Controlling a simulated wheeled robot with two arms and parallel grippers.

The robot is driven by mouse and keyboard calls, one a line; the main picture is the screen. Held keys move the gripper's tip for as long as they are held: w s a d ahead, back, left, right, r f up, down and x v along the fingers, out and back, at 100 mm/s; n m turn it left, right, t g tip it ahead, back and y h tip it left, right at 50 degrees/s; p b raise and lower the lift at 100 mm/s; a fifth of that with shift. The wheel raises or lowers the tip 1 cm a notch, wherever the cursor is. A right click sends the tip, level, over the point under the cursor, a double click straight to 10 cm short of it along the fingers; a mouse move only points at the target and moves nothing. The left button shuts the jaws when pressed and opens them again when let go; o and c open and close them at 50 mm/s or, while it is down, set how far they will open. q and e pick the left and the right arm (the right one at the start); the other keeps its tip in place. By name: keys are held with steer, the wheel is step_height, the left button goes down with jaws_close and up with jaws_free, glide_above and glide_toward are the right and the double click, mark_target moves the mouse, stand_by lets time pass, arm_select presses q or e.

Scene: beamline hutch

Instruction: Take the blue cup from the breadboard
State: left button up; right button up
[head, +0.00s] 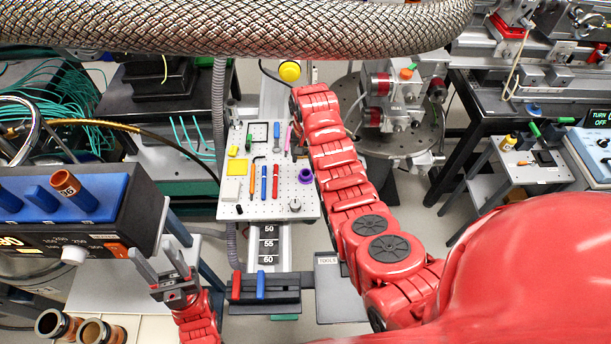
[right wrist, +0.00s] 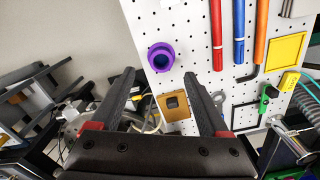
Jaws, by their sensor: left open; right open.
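A small round purple cup with a bluish hollow (head: 305,175) is at the right edge of the white perforated breadboard (head: 225,205). In the right wrist view the cup (right wrist: 161,57) appears just beyond and between the fingertips of my right gripper (right wrist: 159,76). That gripper is open, with nothing held between its fingers. In the head view my right arm reaches up along the board's right side, and I cannot make out its gripper there. My left gripper (head: 154,256) is open and empty at the lower left, far from the cup.
Red and blue tools (head: 275,182), a yellow square (head: 237,167) and other small parts occupy the breadboard. A brown block with a dark square (right wrist: 173,106) shows between my right fingers. A braided metal hose (head: 240,28) crosses the top. A blue-topped box (head: 90,215) stands left.

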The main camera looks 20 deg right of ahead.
mark_target(306, 171)
steer(key=shift+s+f, duration=0.1)
steer(key=shift+f, duration=0.45)
steer(key=shift+f+p, duration=0.25)
steer(key=shift+p, duration=0.1)
steer(key=shift+f+p, duration=0.4)
steer(key=shift+p, duration=0.1)
steer(key=shift+w+a+f, duration=0.1)
steer(key=shift+w+f, duration=0.1)
steer(key=shift+f, duration=0.6)
step_height(306, 171, down, 2)
steer(key=shift+f+b, duration=0.25)
steer(key=shift+b, duration=0.25)
steer(key=shift+w+f, duration=0.1)
jaws_close()
